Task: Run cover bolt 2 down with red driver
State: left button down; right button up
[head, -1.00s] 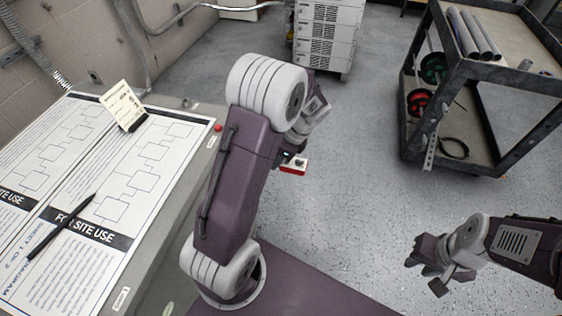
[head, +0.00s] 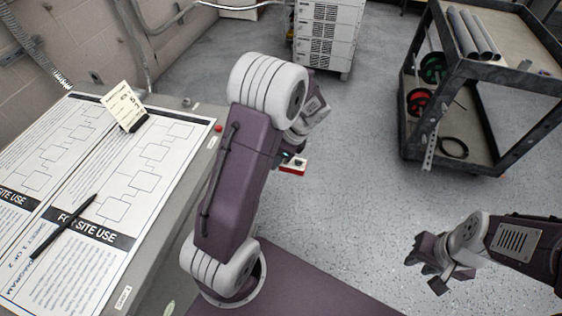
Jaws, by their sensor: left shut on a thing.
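The red driver (head: 293,167) shows only as a small red and white part just right of my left arm, in the middle of the head view. My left gripper (head: 286,156) is mostly hidden behind its own arm links; a dark bit of it shows just above the red part, and it is shut on the driver. My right gripper (head: 427,267) is at the lower right, with its fingers apart and nothing between them. It is well away from the driver. The cover bolts are not in view.
A grey bench (head: 165,262) on the left holds wiring diagram sheets (head: 110,190), a black pen (head: 62,228) and an upright tag card (head: 124,106). A cart (head: 425,125) with pipes and reels stands at upper right. A white rack unit (head: 325,35) stands behind. The floor between is clear.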

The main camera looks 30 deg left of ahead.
aim_at(291, 162)
pick_arm(q)
jog(key=shift+w+d+p, duration=0.3)
jog(key=shift+d+p, duration=0.15)
jog(key=shift+d, duration=0.65)
jog(key=shift+w+d+p, duration=0.25)
jog(key=shift+d+p, duration=0.15)
jog(key=shift+d, duration=0.65)
